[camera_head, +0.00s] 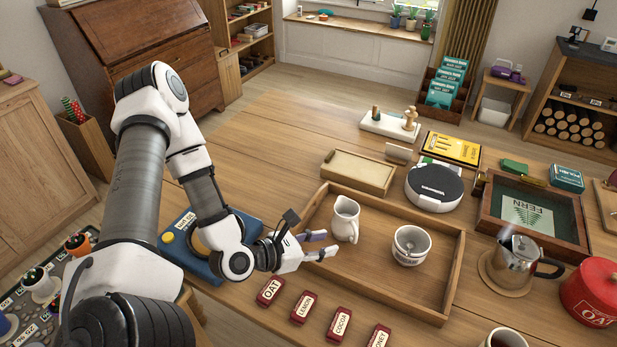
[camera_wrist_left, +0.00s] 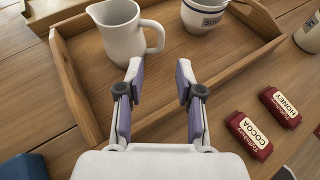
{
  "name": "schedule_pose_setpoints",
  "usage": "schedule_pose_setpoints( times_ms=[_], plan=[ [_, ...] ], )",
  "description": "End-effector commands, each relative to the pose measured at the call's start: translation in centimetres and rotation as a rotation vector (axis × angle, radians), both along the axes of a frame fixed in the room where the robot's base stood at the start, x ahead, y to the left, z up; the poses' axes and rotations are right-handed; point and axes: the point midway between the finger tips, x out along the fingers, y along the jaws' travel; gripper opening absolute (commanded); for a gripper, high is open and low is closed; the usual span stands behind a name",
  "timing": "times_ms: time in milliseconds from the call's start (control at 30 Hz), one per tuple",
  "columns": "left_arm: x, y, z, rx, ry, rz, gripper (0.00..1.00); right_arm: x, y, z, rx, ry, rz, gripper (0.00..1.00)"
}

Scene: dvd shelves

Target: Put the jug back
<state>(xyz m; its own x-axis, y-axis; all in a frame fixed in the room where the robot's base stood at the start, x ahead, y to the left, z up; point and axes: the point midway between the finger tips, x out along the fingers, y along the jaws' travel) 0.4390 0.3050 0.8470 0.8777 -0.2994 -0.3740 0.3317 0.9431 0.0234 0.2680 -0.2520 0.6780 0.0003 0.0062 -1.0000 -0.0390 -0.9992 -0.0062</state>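The jug (camera_head: 345,219) is white and stands upright in the left part of the wooden tray (camera_head: 372,289). Its spout points left in the left wrist view (camera_wrist_left: 117,35), and its handle faces right there. My left gripper (camera_head: 328,246) is at the near left side of the tray, just short of the jug. In the left wrist view its fingers (camera_wrist_left: 160,78) are apart with nothing between them. The left fingertip overlaps the jug's lower handle side; I cannot tell if they touch. My right gripper is not in view.
A white sugar pot (camera_head: 411,246) stands in the tray, right of the jug. Small red tins, one marked cocoa (camera_head: 340,324), line the near table. A metal kettle (camera_head: 516,259) and a red tin (camera_head: 592,292) stand at the right. The tray's near middle is bare.

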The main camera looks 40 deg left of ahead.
Motion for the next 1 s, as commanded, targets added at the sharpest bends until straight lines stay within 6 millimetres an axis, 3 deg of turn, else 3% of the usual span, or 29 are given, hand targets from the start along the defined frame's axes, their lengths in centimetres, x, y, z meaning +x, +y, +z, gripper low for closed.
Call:
schedule_pose_setpoints(
  times_ms=[167,300,1000],
  plan=[
    [-2.3,0.8,1.8,-0.003,0.001,0.003,0.36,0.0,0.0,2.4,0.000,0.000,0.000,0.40],
    [-3.4,1.2,1.8,-0.001,0.000,0.001,0.36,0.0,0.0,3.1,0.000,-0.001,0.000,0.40],
    [-3.5,1.2,1.5,0.001,-0.001,-0.002,0.36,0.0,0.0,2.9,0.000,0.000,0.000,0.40]
  ],
)
